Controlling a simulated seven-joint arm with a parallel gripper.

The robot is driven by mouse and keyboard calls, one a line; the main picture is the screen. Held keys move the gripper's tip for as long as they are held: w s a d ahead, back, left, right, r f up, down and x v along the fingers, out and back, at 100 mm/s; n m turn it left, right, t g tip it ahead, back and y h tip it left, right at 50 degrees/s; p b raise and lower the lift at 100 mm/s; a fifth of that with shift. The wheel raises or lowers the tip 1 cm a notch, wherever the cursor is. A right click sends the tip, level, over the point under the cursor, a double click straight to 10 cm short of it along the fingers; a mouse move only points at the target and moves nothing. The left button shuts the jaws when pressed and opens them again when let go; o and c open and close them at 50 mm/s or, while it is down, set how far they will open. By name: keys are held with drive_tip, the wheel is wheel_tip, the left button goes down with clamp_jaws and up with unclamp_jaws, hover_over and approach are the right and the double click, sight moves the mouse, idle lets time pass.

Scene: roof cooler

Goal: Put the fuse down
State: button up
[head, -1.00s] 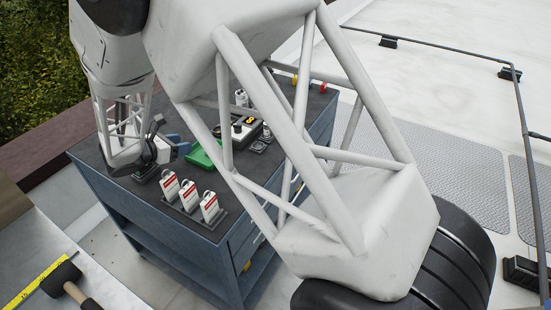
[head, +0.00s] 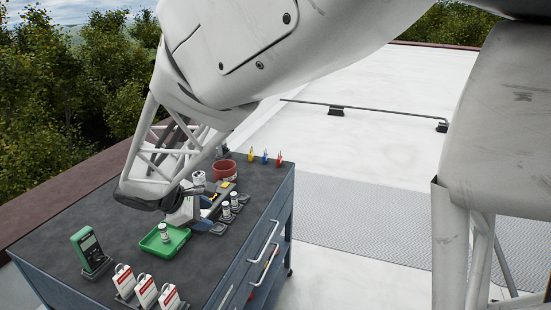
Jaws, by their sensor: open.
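A small green tray (head: 176,249) sits on the dark top of the blue cart. A pale cylindrical fuse (head: 164,232) stands upright in it. My gripper (head: 208,213) is beyond and to the right of the tray, low over the cart top, with its blue-grey fingers apart. It looks open, and I see nothing between the fingers. Two similar cylinders (head: 226,210) stand in dark holders just right of the fingers. Part of the gripper is hidden behind my arm's dark wrist end.
A red-brown pot (head: 224,170) and another pale cylinder (head: 198,178) stand behind the gripper. A green meter (head: 88,248) stands at the left, and white tags (head: 145,291) stand in front. Small coloured items (head: 265,157) line the back edge.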

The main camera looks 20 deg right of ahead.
drive_tip(key=s+d+r+m+y, duration=0.2)
drive_tip(key=s+d+m, duration=0.1)
drive_tip(key=s, duration=0.5)
drive_tip(key=s+d+r+m+y, duration=0.1)
drive_tip(key=s+d+m+y, duration=0.2)
drive_tip(key=s+m, duration=0.3)
drive_tip(key=s+d+r+m+y, duration=0.2)
drive_tip(key=s+m, duration=0.3)
drive_tip(key=s, duration=0.6)
drive_tip(key=shift+d+r+t+y, duration=0.35)
drive_tip(key=shift+d+t+y, duration=0.05)
drive_tip(key=shift+d+y, duration=0.1)
idle(0.3)
